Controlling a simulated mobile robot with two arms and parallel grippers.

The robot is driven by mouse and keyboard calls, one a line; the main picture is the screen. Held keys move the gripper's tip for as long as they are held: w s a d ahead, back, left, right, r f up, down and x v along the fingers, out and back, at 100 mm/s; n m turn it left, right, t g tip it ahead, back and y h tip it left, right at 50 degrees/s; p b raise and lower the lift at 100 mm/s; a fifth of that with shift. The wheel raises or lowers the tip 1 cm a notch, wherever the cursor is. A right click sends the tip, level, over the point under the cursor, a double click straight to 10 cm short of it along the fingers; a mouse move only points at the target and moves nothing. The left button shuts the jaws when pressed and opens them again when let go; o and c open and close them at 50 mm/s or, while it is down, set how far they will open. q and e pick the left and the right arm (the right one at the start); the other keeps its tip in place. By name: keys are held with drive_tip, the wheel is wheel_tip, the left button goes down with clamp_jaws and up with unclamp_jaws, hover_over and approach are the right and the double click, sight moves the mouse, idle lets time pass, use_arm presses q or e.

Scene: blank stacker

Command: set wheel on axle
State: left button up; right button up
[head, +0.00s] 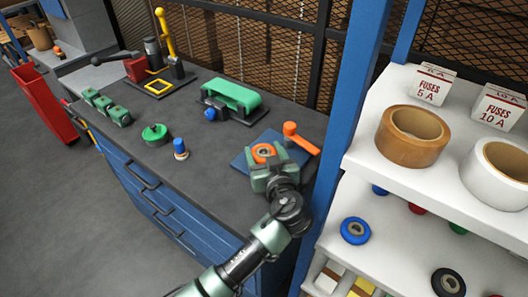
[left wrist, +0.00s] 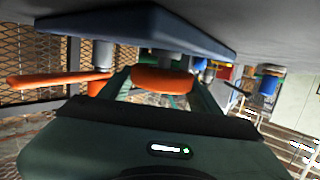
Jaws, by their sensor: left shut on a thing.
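An orange wheel (head: 263,152) with a centre hole is between the fingers of my left gripper (head: 265,161), which is shut on it above a blue plate (head: 239,162). The left wrist view looks upside down: the orange wheel (left wrist: 162,80) sits between the two fingers (left wrist: 160,84), with a gap to the blue plate (left wrist: 140,27). My right gripper is not in view.
An orange lever (head: 301,139) stands close to the wheel; it also shows in the left wrist view (left wrist: 58,79). A blue shelf post (head: 344,120) rises at right.

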use_arm(q)
drive_tip(key=shift+f, duration=0.1)
drive_tip(key=shift+r, duration=0.25)
drive_tip(key=shift+r, duration=0.6)
idle(1.1)
drive_tip(key=shift+f+b, duration=0.8)
drive_tip(key=shift+b, duration=0.1)
drive_tip(key=shift+d+r, duration=0.15)
drive_tip(key=shift+r, duration=0.05)
